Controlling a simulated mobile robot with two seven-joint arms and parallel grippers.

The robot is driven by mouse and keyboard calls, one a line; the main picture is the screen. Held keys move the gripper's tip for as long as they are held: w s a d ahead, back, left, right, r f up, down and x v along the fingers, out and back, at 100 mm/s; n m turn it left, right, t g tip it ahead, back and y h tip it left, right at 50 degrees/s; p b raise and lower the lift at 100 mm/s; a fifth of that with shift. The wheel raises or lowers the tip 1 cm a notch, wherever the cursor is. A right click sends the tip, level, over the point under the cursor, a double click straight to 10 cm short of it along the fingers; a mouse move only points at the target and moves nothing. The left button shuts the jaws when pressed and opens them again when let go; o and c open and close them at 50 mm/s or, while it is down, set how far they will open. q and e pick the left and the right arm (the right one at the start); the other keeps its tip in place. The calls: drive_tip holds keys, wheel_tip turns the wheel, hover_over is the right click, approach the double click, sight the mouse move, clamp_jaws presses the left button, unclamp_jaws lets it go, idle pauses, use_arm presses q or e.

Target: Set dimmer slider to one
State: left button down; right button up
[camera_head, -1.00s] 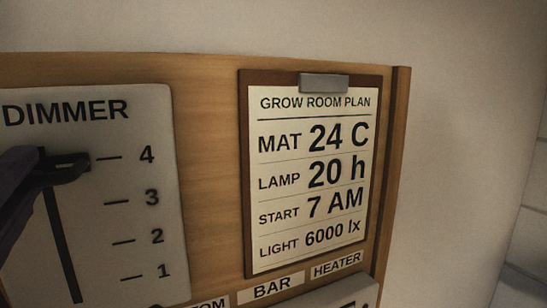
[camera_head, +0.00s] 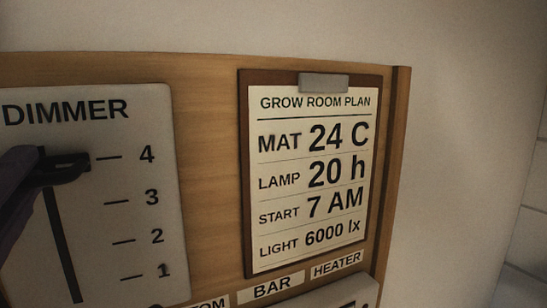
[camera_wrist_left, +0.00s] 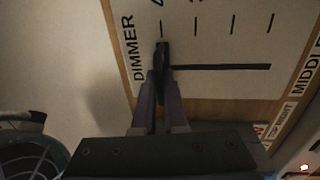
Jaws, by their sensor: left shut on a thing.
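The black slider knob (camera_head: 68,170) stands at the 4 mark, at the top of the slot. My left gripper (camera_head: 35,172) comes in from the left edge and is shut on the knob. In the left wrist view the two fingers of my left gripper (camera_wrist_left: 160,90) close on the dark knob (camera_wrist_left: 162,56) at the slot's end near the 4 mark. My right gripper is not in view.
A clipboard (camera_head: 243,170) headed GROW ROOM PLAN hangs right of the dimmer on the wooden board (camera_head: 208,150). A round grilled object (camera_wrist_left: 30,158) shows at the lower left of the wrist view.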

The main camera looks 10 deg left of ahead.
use_arm(q)
wheel_tip(320, 180, down, 13)
drive_tip(key=b, duration=0.9)
drive_tip(key=shift+r, duration=0.2)
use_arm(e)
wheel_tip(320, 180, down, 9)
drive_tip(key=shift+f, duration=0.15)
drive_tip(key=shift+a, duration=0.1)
use_arm(q)
drive_tip(key=c, duration=1)
unclamp_jaws()
drive_tip(key=shift+o, duration=0.2)
